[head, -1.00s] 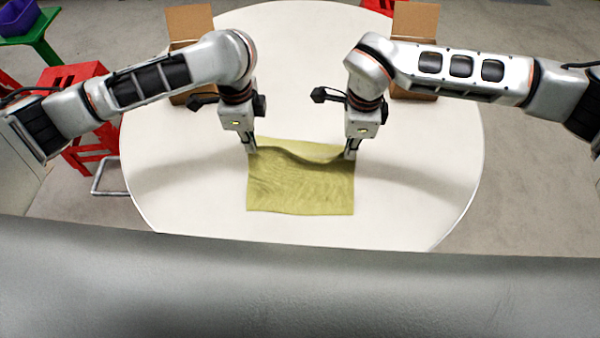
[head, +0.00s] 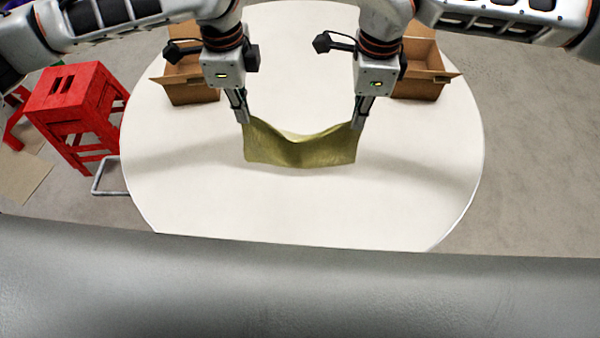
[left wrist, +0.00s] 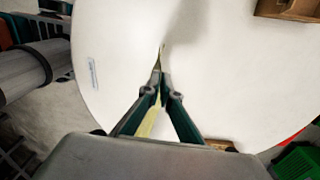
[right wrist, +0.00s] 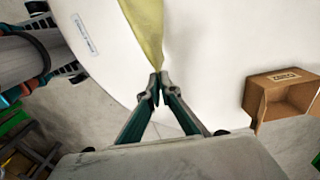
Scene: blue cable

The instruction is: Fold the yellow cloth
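The yellow cloth (head: 300,150) hangs between my two grippers over the white table (head: 300,210), its upper edge sagging in the middle. My left gripper (head: 244,120) is shut on the cloth's upper left corner. My right gripper (head: 356,122) is shut on its upper right corner. In the left wrist view a thin strip of cloth (left wrist: 148,122) shows by the shut left fingertips (left wrist: 160,75). In the right wrist view the cloth (right wrist: 146,30) runs away from the shut right fingertips (right wrist: 158,82). Whether its lower edge touches the table I cannot tell.
Open cardboard boxes stand at the table's back left (head: 190,85) and back right (head: 422,75), close behind my grippers. A red stool (head: 75,100) stands on the floor at the left. The table's front, left and right parts are clear.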

